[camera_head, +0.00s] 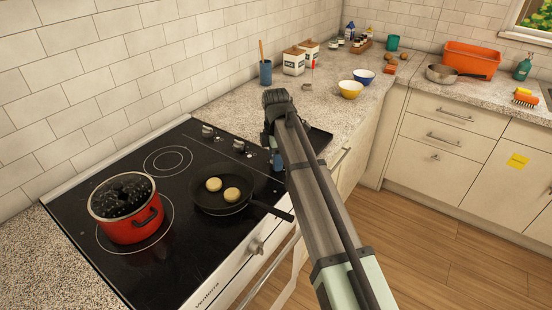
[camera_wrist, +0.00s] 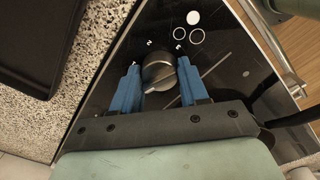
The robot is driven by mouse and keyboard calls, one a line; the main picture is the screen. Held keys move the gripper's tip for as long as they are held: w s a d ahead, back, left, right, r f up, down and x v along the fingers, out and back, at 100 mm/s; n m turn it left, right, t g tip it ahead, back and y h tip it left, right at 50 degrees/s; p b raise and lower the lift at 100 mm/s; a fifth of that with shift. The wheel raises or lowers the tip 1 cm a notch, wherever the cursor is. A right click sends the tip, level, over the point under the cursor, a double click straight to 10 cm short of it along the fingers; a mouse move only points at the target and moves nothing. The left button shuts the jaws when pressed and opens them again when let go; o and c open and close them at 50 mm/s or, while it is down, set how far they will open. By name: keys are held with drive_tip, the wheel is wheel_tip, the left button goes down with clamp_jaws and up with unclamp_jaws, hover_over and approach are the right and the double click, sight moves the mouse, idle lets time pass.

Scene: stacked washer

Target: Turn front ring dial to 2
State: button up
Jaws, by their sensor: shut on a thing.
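The dial (camera_wrist: 158,72) is a round dark-sided knob with a grey metal face on the black glass cooktop (camera_wrist: 225,85). It sits between the two blue fingers of my gripper (camera_wrist: 158,84) in the wrist view, and my gripper is shut on it. Small white numerals, including a 2 (camera_wrist: 149,43), stand around the knob. I cannot tell surely which numeral its pointer faces. In the head view my gripper (camera_head: 277,159) is down at the cooktop's right end, and the arm hides the held dial.
Two other knobs (camera_head: 208,131) (camera_head: 239,146) stand along the cooktop's back. A black pan (camera_head: 232,207) with two round pale pieces lies left of my gripper, its handle reaching toward the arm. A red pot (camera_head: 130,222) is farther left. A dark tray (camera_wrist: 20,45) lies on the counter.

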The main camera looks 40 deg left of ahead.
drive_tip(key=m, duration=0.4)
drive_tip(key=shift+m, duration=0.3)
drive_tip(key=m, duration=1)
drive_tip(key=shift+m, duration=2.7)
drive_tip(key=o, duration=1.1)
drive_tip(key=shift+c, duration=0.2)
